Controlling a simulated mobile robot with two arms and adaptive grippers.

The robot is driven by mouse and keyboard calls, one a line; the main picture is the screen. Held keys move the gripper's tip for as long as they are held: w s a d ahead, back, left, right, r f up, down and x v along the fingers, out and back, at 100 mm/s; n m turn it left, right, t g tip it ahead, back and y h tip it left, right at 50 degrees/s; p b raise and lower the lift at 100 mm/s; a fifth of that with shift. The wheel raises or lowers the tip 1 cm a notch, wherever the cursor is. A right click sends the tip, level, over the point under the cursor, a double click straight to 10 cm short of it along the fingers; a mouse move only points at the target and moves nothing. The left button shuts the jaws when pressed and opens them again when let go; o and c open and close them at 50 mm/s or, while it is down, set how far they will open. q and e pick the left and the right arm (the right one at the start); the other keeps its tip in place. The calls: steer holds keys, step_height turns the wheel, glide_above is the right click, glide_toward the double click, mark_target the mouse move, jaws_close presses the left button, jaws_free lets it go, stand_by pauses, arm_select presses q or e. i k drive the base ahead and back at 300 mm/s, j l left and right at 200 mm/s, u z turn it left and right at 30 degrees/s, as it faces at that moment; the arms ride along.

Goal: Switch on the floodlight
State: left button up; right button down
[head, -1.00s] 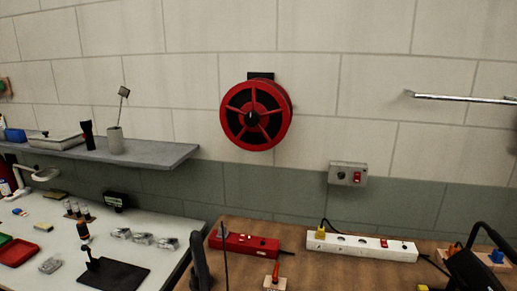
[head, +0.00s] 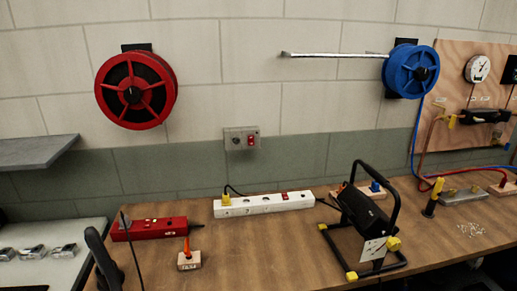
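The floodlight (head: 365,213) stands on the wooden bench at the right, a black lamp head in a black tubular frame with yellow feet and a pale label. I cannot see whether it is lit. A white power strip (head: 263,205) lies left of it, with a yellow plug (head: 225,198) at its left end and a red switch (head: 285,197) near its right end. A grey wall box (head: 241,139) with a red switch is mounted above the strip.
A red power strip (head: 150,229) and a small wooden block with an orange-handled tool (head: 188,258) are on the left of the bench (head: 255,255). The bench middle is largely clear.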

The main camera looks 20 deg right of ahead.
mark_target(369, 252)
steer(key=z, duration=1.55)
